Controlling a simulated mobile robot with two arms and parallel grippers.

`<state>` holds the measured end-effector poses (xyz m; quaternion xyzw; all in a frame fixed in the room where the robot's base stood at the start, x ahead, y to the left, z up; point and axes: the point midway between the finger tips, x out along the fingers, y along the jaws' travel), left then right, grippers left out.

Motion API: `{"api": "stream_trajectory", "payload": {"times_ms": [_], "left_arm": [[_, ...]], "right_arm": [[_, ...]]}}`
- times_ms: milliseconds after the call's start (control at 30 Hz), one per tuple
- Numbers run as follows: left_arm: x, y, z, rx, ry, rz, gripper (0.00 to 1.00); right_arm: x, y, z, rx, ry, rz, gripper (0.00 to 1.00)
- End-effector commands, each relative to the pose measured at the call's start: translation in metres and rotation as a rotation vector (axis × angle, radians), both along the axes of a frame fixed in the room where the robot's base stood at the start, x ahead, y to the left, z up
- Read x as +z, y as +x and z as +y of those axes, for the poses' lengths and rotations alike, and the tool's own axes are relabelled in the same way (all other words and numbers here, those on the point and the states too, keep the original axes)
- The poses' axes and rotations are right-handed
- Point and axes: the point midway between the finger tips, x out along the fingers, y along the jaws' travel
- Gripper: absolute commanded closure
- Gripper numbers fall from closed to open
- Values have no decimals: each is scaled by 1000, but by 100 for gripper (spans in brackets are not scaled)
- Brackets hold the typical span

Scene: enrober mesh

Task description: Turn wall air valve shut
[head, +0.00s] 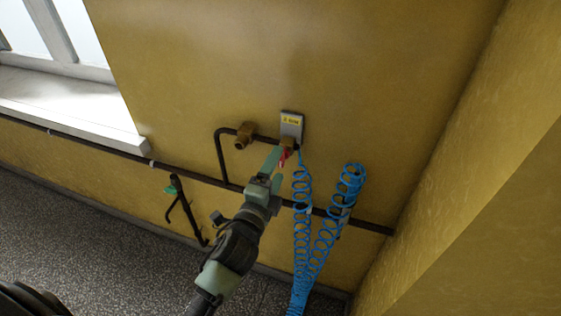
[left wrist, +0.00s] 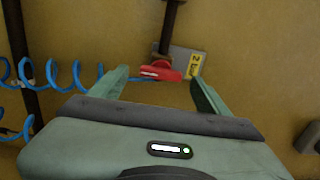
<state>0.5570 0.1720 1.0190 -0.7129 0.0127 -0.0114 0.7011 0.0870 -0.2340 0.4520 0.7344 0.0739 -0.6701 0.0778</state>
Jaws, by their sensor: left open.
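The wall air valve has a small red handle (head: 285,157) below a grey plate with a yellow label (head: 291,122) on the yellow wall. My left gripper (head: 276,160) is at the valve, and its fingers partly cover the handle in the head view. In the left wrist view the red handle (left wrist: 160,73) lies between the tips of my open left gripper (left wrist: 159,76). I cannot tell whether a finger touches it. The valve body behind the handle is mostly hidden. My right gripper is not in view.
A blue coiled air hose (head: 302,205) hangs from the valve and loops up to the right. A long dark pipe (head: 110,150) runs along the wall below. A green-handled pipe (head: 175,190) stands lower left.

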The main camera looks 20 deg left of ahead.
Motion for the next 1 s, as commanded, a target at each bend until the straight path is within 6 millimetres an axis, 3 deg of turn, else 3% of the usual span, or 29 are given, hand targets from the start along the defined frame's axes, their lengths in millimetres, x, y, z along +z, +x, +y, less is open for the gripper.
{"api": "stream_trajectory", "payload": {"times_ms": [100, 267, 800, 867, 933, 1000], "left_arm": [[-3, -20, 1, 0, -1, 1, 24], [-1, -34, 1, 0, 0, 2, 24], [-1, -36, 1, 0, -2, 3, 24], [-9, -35, 1, -2, -11, 17, 24], [-29, -34, 0, -5, -40, 56, 24], [-63, -34, -2, -7, -90, 124, 24]], "right_arm": [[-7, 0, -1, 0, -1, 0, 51], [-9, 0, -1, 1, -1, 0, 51], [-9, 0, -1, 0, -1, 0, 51], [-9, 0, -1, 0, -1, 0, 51], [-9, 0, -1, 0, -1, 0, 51], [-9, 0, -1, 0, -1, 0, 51]]}}
